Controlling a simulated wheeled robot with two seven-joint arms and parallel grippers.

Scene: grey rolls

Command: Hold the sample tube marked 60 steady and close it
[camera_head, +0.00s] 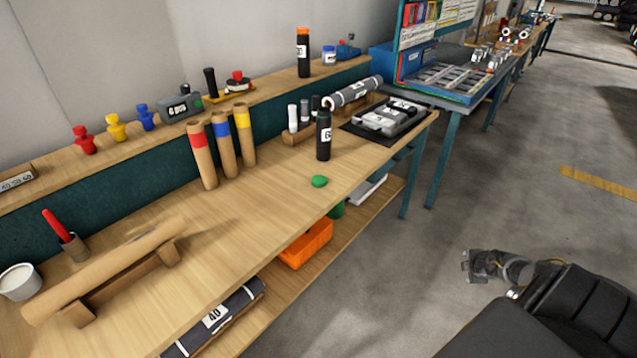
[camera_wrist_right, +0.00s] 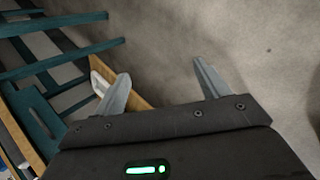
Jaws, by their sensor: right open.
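A black sample tube (camera_head: 323,136) stands upright near the right end of the wooden workbench. Its white label shows a 6; the rest is turned out of sight. A green cap (camera_head: 319,181) lies on the bench in front of it, apart from the tube. My right gripper (camera_head: 465,267) is over the floor, right of the bench and well away from the tube. In the right wrist view its fingers (camera_wrist_right: 150,76) are spread with nothing between them. My left gripper is in neither view.
Three cardboard tubes (camera_head: 221,146) lean at the back of the bench. A grey roll (camera_head: 354,92) and a black tray (camera_head: 360,131) lie behind the sample tube. A long brown roll (camera_head: 105,270) rests at the front left. The middle of the bench is clear.

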